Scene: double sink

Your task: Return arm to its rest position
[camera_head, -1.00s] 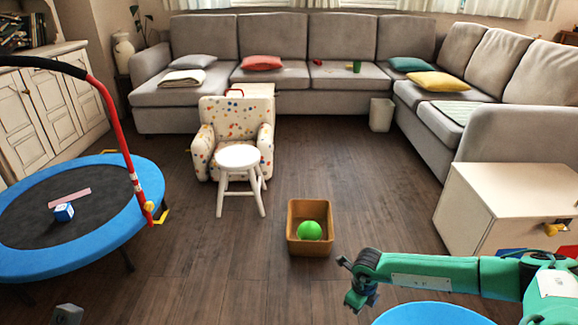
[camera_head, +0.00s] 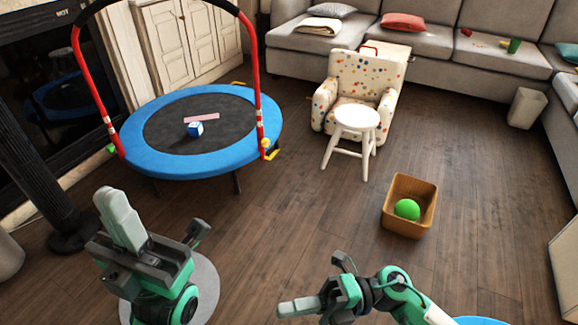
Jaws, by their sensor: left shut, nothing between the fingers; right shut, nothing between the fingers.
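My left gripper (camera_head: 120,217) shows at the lower left, pointing up in the picture, its pale fingers shut together with nothing between them. It is in front of the trampoline and apart from it in the picture. My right gripper (camera_head: 297,307) shows at the bottom centre, its pale fingers shut, empty and pointing left. Its green arm comes in from the bottom right. Both grippers appear clear of the objects around them.
A blue-rimmed trampoline (camera_head: 160,158) with a red handle bar stands at the left. A brown box (camera_head: 429,192) holding a green ball (camera_head: 407,209) sits on the floor, beyond my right gripper. A white stool (camera_head: 357,118) stands before a spotted armchair (camera_head: 365,79). Wooden floor between is clear.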

